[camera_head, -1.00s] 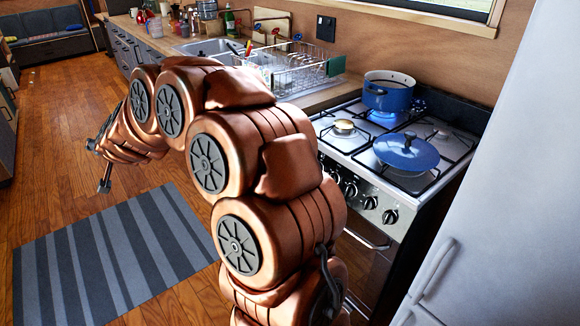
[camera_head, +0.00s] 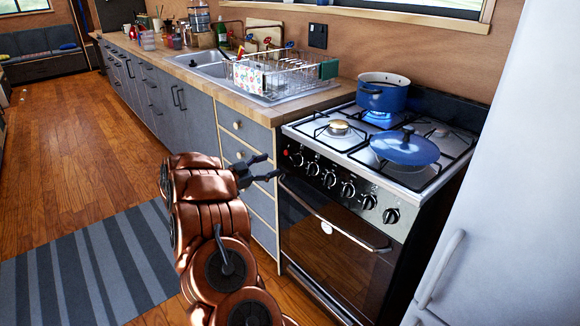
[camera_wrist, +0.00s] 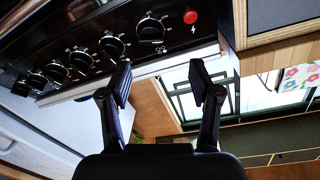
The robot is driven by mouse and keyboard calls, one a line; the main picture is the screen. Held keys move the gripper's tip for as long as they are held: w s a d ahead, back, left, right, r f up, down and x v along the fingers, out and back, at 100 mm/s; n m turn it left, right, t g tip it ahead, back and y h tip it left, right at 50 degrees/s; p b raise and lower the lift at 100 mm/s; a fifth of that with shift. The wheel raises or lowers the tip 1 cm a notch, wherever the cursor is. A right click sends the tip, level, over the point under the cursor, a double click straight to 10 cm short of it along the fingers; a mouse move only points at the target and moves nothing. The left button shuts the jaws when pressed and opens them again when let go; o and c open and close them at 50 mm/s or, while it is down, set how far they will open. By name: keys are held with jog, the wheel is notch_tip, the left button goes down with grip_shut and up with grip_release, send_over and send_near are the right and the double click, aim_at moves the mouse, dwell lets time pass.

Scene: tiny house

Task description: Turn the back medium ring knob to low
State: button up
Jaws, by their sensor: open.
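The stove's front panel carries a row of black knobs (camera_head: 329,179), with a red button (camera_head: 286,152) at its left end. The knobs run across the upper left of the wrist view, the nearest knob (camera_wrist: 150,30) beside the red button (camera_wrist: 193,17). I cannot tell which one is the back medium ring knob. A blue pot (camera_head: 383,97) stands on a back burner with a blue flame (camera_head: 380,117) under it. My gripper (camera_head: 273,166) is open and empty, left of the oven front and near the panel's left end. Its spread fingers (camera_wrist: 160,75) show in the wrist view, apart from the knobs.
A blue lidded pan (camera_head: 404,148) sits on a front burner. The oven handle (camera_head: 335,215) juts out below the panel. A white fridge (camera_head: 500,180) stands close on the right. Drawers and a counter with a dish rack (camera_head: 285,73) lie left. The wooden floor (camera_head: 85,130) is open.

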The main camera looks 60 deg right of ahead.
aim_at(296, 158)
jog(key=shift+g, duration=0.4)
jog(key=shift+s+x, duration=0.25)
jog(key=shift+x, duration=1.85)
jog(key=shift+s+x, duration=0.25)
jog(key=shift+x, duration=1.8)
jog(key=shift+a+f, duration=0.2)
jog(key=c, duration=1.1)
jog(key=shift+c, duration=0.2)
jog(key=shift+r+p, duration=0.1)
jog(key=shift+p, duration=0.3)
